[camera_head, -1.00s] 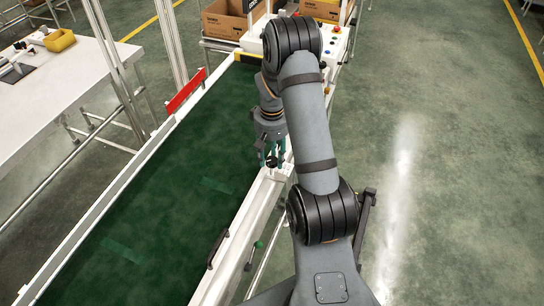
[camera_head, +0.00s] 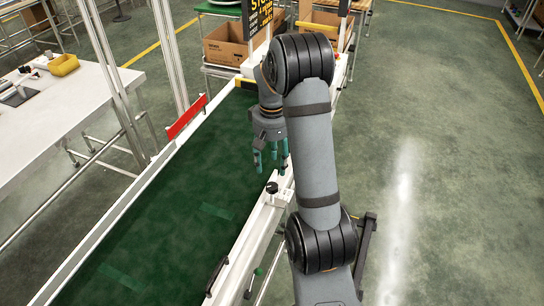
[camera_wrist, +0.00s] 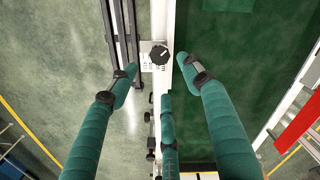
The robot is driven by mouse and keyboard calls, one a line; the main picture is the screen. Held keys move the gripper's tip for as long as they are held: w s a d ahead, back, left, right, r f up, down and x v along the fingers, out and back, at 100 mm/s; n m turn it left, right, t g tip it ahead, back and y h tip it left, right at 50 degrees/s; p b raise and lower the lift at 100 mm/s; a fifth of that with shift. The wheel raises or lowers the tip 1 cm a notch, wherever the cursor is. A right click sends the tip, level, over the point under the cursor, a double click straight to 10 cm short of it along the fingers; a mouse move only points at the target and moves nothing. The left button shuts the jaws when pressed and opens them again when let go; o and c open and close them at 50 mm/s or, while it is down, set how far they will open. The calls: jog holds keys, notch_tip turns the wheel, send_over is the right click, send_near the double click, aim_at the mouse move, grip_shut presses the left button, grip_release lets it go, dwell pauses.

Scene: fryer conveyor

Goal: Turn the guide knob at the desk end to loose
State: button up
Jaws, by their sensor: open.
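The guide knob (camera_head: 272,188) is a small black knob on the white side rail of the green conveyor. In the wrist view the knob (camera_wrist: 159,58) shows from above with a pale pointer mark, beside a small white label plate (camera_wrist: 147,57) whose text is too small to read. My gripper (camera_head: 270,160) is open and empty, above and beyond the knob in the head view, apart from it. In the wrist view its teal fingers (camera_wrist: 160,85) are spread, with the knob between and past the tips of the two outer ones.
The green belt (camera_head: 170,210) is bare except for faint strips. A black handle (camera_head: 216,276) stands on the near rail. A red bar (camera_head: 187,116) is on the far rail. Cardboard boxes (camera_head: 232,45) stand at the back. A white desk (camera_head: 60,125) is at left.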

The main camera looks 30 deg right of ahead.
aim_at(272, 186)
notch_tip(272, 186, up, 2)
jog(key=shift+r, duration=0.25)
jog(key=shift+f, duration=0.1)
notch_tip(272, 186, down, 12)
jog(key=shift+r, duration=0.1)
dwell(0.6)
dwell(0.4)
